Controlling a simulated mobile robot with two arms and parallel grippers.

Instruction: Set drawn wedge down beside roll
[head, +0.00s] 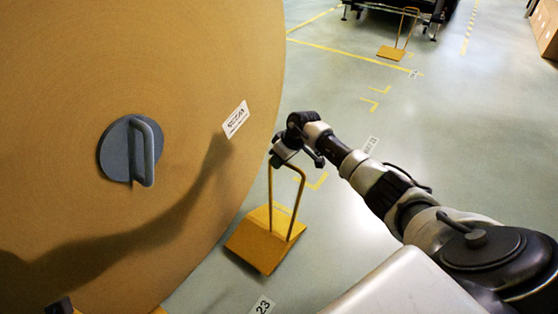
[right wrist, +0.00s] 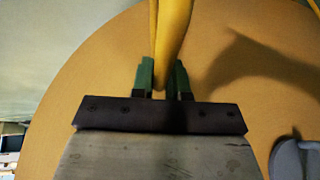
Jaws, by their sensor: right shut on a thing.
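The drawn wedge (head: 258,246) is a yellow-orange block with a tall hoop handle, just right of the big kraft roll (head: 70,60). My right gripper (head: 283,153) is shut on the top of the hoop. In the right wrist view its green fingers (right wrist: 164,78) close on the yellow handle bar (right wrist: 172,35), with the roll's brown face behind. The wedge looks at or near floor level; I cannot tell whether it touches the floor.
A second wedge (head: 392,52) with a hoop stands far back near a dark machine (head: 400,8). The roll has a grey core plug with a handle (head: 130,150) and a white label (head: 235,119). Yellow tape marks the floor. Open floor (head: 320,100) lies right of the roll. Boxes (head: 545,30) stand far right.

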